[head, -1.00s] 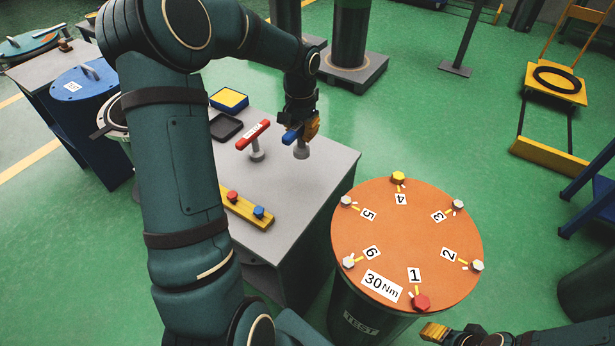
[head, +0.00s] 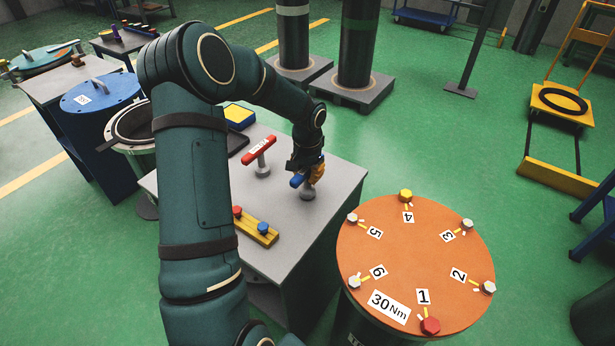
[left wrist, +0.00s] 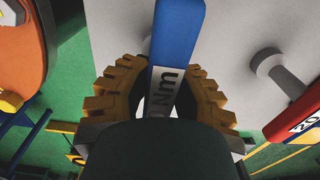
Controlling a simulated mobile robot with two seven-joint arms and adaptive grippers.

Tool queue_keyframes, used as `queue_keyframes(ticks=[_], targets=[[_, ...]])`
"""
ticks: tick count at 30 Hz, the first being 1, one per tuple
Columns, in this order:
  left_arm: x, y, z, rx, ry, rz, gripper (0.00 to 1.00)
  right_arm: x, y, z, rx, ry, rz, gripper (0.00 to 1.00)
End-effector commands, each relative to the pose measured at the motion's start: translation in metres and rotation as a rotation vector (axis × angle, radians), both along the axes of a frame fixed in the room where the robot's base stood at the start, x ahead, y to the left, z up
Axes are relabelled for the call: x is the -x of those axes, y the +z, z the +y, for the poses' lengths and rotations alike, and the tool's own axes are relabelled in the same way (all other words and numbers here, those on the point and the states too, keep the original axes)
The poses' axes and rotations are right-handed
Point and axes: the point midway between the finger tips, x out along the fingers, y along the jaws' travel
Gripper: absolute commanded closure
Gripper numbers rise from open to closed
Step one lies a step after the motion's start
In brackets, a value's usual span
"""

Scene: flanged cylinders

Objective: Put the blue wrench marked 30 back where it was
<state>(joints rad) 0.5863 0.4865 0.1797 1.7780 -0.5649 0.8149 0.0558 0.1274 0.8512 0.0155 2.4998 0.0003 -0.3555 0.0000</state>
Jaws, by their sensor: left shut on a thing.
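The blue wrench (head: 297,181) is in my left gripper (head: 317,171), at the right side of the grey bench. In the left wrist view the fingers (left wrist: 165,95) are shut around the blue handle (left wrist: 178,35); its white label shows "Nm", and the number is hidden. A grey post with a round base (head: 308,193) stands right under the wrench. I cannot tell whether the wrench rests on it or is just above. My right gripper is out of view.
A red wrench (head: 259,151) sits on a similar post to the left. A yellow block (head: 259,234) with red and blue knobs lies on the bench (head: 290,245). The orange drum top (head: 415,255) with numbered bolts and a 30 Nm label stands to the right.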

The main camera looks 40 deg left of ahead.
Motion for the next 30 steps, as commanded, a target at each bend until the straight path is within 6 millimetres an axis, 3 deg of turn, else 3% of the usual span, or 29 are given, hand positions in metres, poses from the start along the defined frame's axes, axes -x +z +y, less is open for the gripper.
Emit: queue_keyframes(ticks=[16, 17, 19, 30], targets=[[-0.0004, -0.0105, 0.0003, -0.001, 0.001, -0.002, 1.0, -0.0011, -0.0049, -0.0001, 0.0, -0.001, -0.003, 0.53], [-0.0001, -0.0104, 0.0003, -0.001, 0.001, -0.001, 0.74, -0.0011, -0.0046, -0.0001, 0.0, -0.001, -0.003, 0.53], [-0.0001, -0.0099, 0.0003, 0.0, 0.001, -0.001, 0.5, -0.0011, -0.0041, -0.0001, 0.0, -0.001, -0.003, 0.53], [-0.0001, -0.0089, 0.0005, 0.0, 0.002, -0.001, 0.5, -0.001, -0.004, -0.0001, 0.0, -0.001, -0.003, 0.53]])
